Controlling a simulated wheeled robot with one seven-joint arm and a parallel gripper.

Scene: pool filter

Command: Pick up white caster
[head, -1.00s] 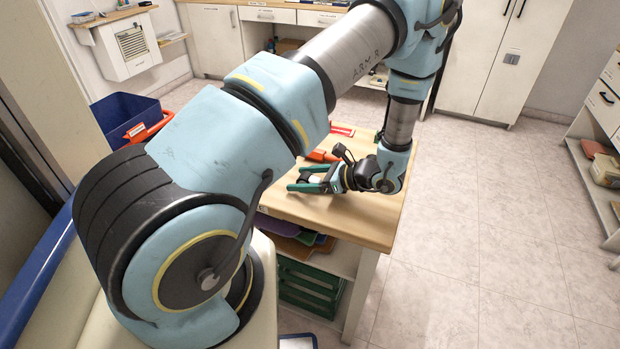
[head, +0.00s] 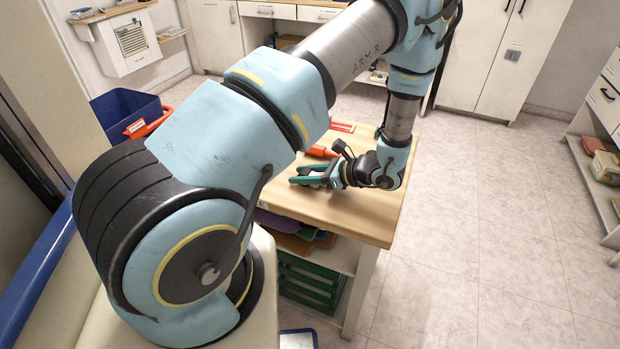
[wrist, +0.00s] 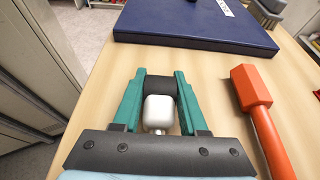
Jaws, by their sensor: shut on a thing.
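The white caster (wrist: 158,110) shows in the wrist view, with a rounded white body, a dark part at its far end and a small metal stem on the near side. My gripper (wrist: 160,84) has its two green fingers closed on both sides of it, near the tabletop. In the head view my gripper (head: 308,177) is low over the wooden table (head: 360,222). The caster is hard to make out there behind the fingers. I cannot tell whether it touches the table.
An orange-red tool (wrist: 256,105) lies to the right of my gripper in the wrist view. A dark blue flat case (wrist: 195,22) lies beyond the fingers. The table's left edge is close to my gripper. Green crates (head: 310,285) sit on the shelf below.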

